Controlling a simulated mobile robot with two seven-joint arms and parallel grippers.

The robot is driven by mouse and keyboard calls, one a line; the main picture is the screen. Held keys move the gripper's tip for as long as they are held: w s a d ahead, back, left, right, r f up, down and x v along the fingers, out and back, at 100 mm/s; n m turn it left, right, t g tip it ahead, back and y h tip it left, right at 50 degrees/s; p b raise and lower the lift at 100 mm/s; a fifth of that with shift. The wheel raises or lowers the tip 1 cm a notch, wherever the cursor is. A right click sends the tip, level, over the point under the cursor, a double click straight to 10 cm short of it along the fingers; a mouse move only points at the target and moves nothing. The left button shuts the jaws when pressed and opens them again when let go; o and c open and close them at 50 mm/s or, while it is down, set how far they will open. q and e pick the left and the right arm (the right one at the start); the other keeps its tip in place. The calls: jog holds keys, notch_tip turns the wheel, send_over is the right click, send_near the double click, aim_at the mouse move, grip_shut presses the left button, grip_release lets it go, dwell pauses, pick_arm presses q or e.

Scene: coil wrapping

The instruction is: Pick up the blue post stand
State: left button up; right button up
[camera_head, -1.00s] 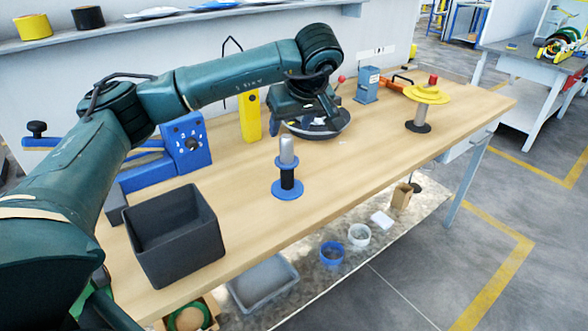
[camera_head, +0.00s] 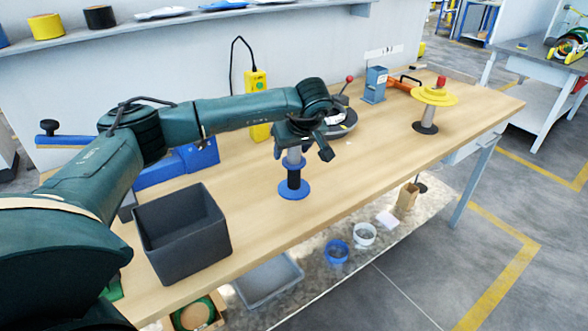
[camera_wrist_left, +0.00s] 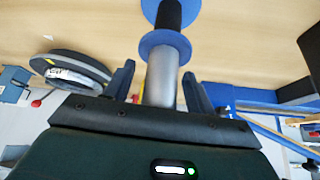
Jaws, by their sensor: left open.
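The blue post stand (camera_head: 294,190) stands upright on the wooden table, with a blue round base, a black middle, a blue collar and a silver post top. My left gripper (camera_head: 304,152) is above it, by the post top, and hides part of the post. In the left wrist view the silver post (camera_wrist_left: 161,78) lies between the two open fingers of my left gripper (camera_wrist_left: 158,90), with clear gaps on both sides. The blue collar (camera_wrist_left: 165,46) shows beyond the fingertips. My right gripper is out of view.
A dark open bin (camera_head: 180,236) stands at the table's front left. A blue device (camera_head: 197,157) sits behind my left arm. A dark round reel (camera_head: 342,122) lies behind the gripper. A yellow-topped stand (camera_head: 428,112) is at right. The table's middle right is clear.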

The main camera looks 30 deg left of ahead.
pick_arm(q)
grip_shut()
dwell(0.5)
